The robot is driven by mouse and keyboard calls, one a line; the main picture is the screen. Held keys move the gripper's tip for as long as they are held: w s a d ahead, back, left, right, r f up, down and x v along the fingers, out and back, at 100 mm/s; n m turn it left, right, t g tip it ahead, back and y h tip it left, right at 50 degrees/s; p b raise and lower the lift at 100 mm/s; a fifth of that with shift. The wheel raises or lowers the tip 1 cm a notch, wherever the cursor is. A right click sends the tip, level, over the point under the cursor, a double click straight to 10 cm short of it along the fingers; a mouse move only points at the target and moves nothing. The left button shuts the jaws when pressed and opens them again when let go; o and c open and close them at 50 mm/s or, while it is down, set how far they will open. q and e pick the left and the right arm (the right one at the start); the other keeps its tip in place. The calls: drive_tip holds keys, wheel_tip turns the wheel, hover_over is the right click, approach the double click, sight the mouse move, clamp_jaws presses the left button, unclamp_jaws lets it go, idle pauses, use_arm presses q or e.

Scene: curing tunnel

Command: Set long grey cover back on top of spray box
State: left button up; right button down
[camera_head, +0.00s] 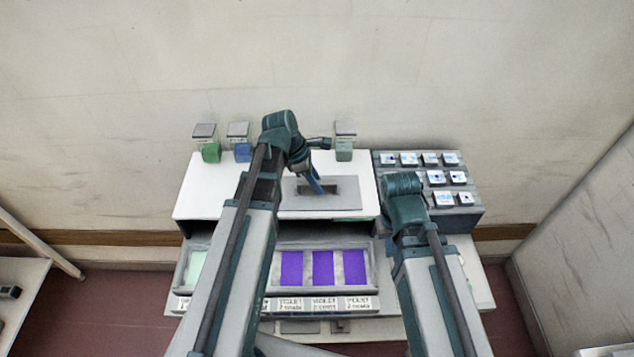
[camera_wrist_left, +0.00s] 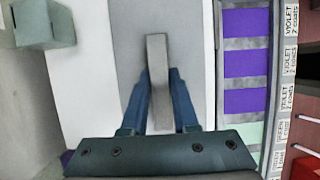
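The long grey cover (camera_head: 345,199) is a flat grey plate with a raised handle, over the white top of the spray box (camera_head: 225,185). It also shows in the left wrist view (camera_wrist_left: 130,30), with its handle (camera_wrist_left: 157,80) upright towards the camera. My left gripper (camera_head: 318,185) reaches down at the cover. In the left wrist view its blue fingers (camera_wrist_left: 159,85) lie close against both sides of the handle and appear shut on it. I cannot tell whether the plate rests on the box or hangs just above it. My right gripper is hidden behind its arm.
Several jars with coloured blocks, one green (camera_head: 210,153) and one blue (camera_head: 242,152), stand behind the box. A panel of white labelled tiles (camera_head: 437,178) is at the right. A rack with violet panels (camera_head: 323,268) sits in front, partly behind my left arm.

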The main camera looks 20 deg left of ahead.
use_arm(q)
drive_tip(key=o, duration=0.5)
drive_tip(key=shift+p+v, duration=6.4)
drive_tip(key=shift+v, duration=0.5)
drive_tip(key=s+d+f+m+b, duration=0.2)
drive_tip(key=d+f+m, duration=0.1)
drive_tip(key=s+d+f+m+g+y+b, duration=0.1)
drive_tip(key=d+f+m+b, duration=0.1)
drive_tip(key=f+m+b, duration=0.1)
drive_tip(key=s+d+f+m+y+b, duration=0.1)
drive_tip(key=s+d+f+m+b, duration=0.1)
drive_tip(key=d+f+m, duration=0.1)
drive_tip(key=shift+s+d+m+b, duration=0.3)
drive_tip(key=shift+d+m, duration=0.05)
drive_tip(key=shift+m, duration=0.35)
drive_tip(key=shift+s+d+f+m+y+b, duration=0.55)
drive_tip(key=shift+s+d+f+m+b, duration=0.6)
drive_tip(key=shift+m, duration=1.3)
drive_tip(key=shift+s+d+f+m+y+b, duration=0.6)
drive_tip(key=shift+s+d+f+m+b, duration=0.6)
drive_tip(key=shift+m, duration=1.2)
drive_tip(key=shift+s+d+f+m+y+b, duration=0.55)
drive_tip(key=shift+s+d+f+m+b, duration=0.65)
drive_tip(key=shift+m, duration=1.25)
